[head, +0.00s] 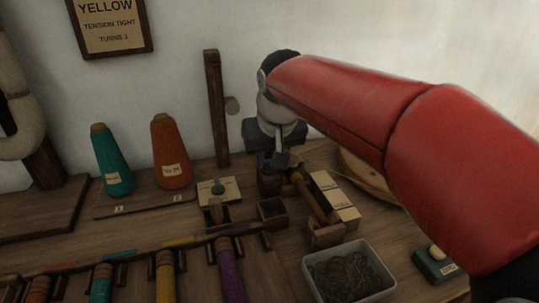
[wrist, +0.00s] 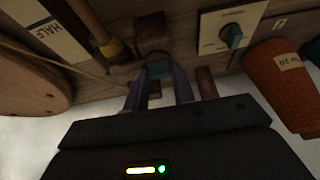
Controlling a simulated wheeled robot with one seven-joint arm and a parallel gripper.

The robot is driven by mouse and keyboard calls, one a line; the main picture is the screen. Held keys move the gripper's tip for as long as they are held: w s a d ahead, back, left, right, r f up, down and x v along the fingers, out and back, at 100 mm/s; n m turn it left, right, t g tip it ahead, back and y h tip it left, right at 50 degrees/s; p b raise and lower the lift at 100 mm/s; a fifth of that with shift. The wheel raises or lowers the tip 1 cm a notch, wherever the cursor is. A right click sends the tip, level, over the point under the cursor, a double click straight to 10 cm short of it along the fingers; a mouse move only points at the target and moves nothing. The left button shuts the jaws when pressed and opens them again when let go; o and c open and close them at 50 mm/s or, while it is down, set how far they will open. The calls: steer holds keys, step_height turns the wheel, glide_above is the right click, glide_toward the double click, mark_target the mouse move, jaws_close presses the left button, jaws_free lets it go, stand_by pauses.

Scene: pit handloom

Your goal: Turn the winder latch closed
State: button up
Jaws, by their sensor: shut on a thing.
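The piece sits against a dark wooden block (wrist: 153,38) of the winder. In the head view my gripper (head: 280,160) is just above that block (head: 268,186), and the latch is hidden there. The wooden winder rod (head: 316,203) lies right of the block. I cannot tell from these frames how far the latch is turned.
A cream plate with a teal knob (head: 218,188) stands left of the winder. Teal (head: 113,163) and orange (head: 171,155) cones are further left. A labelled cream block (head: 337,197) is to the right. A grey tray (head: 349,276) is in front. A wooden post (head: 217,110) rises behind.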

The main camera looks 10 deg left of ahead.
steer(key=o, duration=1)
steer(key=p+v, duration=0.1)
steer(key=v, duration=0.7)
steer(key=shift+f, duration=0.1)
